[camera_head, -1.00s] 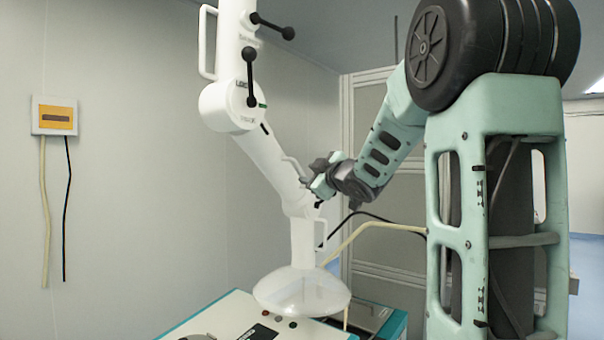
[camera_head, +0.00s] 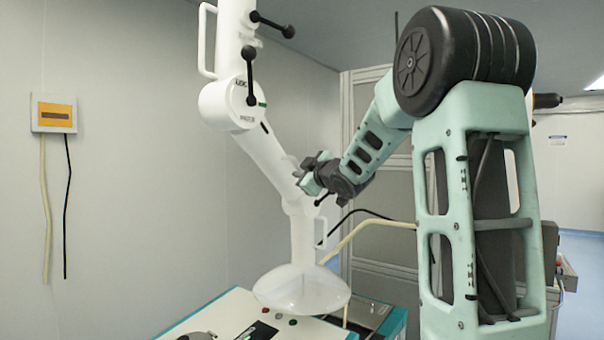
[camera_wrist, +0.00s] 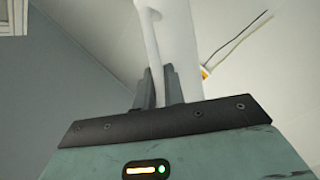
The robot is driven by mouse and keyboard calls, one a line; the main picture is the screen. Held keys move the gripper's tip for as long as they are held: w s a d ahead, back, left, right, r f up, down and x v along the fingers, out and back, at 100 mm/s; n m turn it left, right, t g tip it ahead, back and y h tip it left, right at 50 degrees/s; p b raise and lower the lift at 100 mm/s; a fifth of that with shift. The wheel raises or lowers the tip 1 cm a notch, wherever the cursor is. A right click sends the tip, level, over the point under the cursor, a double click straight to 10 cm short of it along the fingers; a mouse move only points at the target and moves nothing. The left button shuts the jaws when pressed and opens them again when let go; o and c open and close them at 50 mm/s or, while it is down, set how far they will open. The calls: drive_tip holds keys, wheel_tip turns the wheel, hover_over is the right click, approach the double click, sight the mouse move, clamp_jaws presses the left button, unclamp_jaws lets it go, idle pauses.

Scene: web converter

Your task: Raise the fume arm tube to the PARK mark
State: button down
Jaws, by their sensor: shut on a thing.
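The white fume arm tube (camera_head: 262,150) slopes down to the right from a round joint (camera_head: 232,104) to a clear-rimmed hood (camera_head: 302,288). My gripper (camera_head: 306,178) is at the tube's lower part, on its right side. In the wrist view, the dark fingers (camera_wrist: 160,88) are shut around a thin white handle (camera_wrist: 150,45) beside the wide white tube (camera_wrist: 182,45). Small dark lettering and a green spot show on the joint, but I cannot read a PARK mark. My fingers hide the handle's gripped part.
The hood hangs just above a white machine top (camera_head: 225,318) with buttons. Black-knobbed levers (camera_head: 250,75) stick out at the upper joint. A grey panelled frame (camera_head: 375,240) stands behind my arm. A yellow-faced box (camera_head: 54,115) with hanging cables is on the left wall.

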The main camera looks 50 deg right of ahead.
drive_tip(key=d+r+n+t, duration=0.1)
drive_tip(key=d+r+n, duration=0.1)
drive_tip(key=r, duration=0.6)
drive_tip(key=d+r+n+t, duration=0.2)
drive_tip(key=d+r+n, duration=0.1)
drive_tip(key=r+n, duration=0.2)
drive_tip(key=shift+r+n+y+b, duration=0.3)
drive_tip(key=shift+r, duration=1.05)
drive_tip(key=shift+w, duration=0.1)
drive_tip(key=c, duration=1.5)
unclamp_jaws()
drive_tip(key=shift+f, duration=0.15)
drive_tip(key=b+v, duration=0.5)
drive_tip(key=v, duration=1.2)
drive_tip(key=shift+a, duration=0.1)
